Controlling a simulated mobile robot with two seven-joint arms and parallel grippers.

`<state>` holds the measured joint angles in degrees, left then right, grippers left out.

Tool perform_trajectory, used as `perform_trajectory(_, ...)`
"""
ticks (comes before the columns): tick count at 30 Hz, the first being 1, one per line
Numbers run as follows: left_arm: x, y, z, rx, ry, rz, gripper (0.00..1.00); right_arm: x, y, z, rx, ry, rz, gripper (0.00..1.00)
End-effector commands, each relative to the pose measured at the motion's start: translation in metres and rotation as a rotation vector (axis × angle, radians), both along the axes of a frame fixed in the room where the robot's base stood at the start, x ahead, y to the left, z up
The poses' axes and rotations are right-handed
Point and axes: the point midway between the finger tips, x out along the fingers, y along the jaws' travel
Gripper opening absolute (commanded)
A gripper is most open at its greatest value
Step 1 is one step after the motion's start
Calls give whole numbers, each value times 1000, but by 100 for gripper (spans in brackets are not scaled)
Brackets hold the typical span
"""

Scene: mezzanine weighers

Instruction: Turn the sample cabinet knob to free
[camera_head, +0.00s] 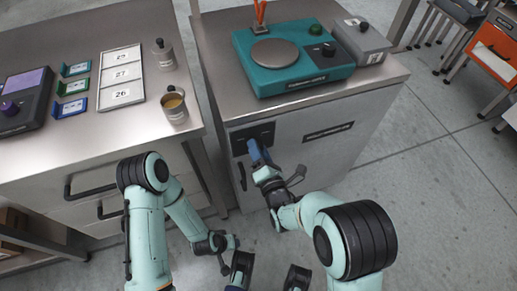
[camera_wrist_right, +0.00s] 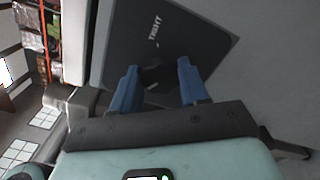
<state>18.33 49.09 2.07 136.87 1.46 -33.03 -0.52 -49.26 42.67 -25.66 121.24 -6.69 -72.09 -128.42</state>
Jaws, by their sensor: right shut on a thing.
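The sample cabinet (camera_head: 318,160) is a grey unit with a dark knob plate (camera_head: 240,141) at its upper left front. In the right wrist view the plate (camera_wrist_right: 192,28) carries the printed word TIGHT. The dark knob (camera_wrist_right: 157,77) sits between the two blue fingers of my right gripper (camera_wrist_right: 154,85), which are shut on it. In the head view my right gripper (camera_head: 258,153) reaches the plate and hides the knob. The knob's pointer direction is hard to make out. My left arm is folded low in the head view; its finger opening is unclear.
A teal scale (camera_head: 292,80) and a grey box (camera_head: 362,42) stand on the cabinet top.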

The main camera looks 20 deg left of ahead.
Motion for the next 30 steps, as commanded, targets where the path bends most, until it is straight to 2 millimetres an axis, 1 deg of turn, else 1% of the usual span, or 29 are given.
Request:
perform_trajectory(16, -2, -1, 1, -2, 5, -2, 43, 1, -1, 1, -22, -18, -4, 14)
perform_trajectory(17, -2, -1, 1, -2, 5, -2, 43, 1, -1, 1, -22, -18, -4, 48)
perform_trajectory(18, -2, -1, 1, -2, 5, -2, 43, 1, -1, 1, -22, -18, -4, 61)
perform_trajectory(19, -2, -1, 1, -2, 4, -1, 43, 1, -1, 1, -22, -18, -4, 70)
perform_trajectory(27, -2, -1, 1, -2, 4, -1, 43, 0, -1, 1, -21, -15, -2, 70)
perform_trajectory(30, -2, -1, 2, -3, 6, -2, 43, -3, -3, 0, -21, -14, -1, 70)
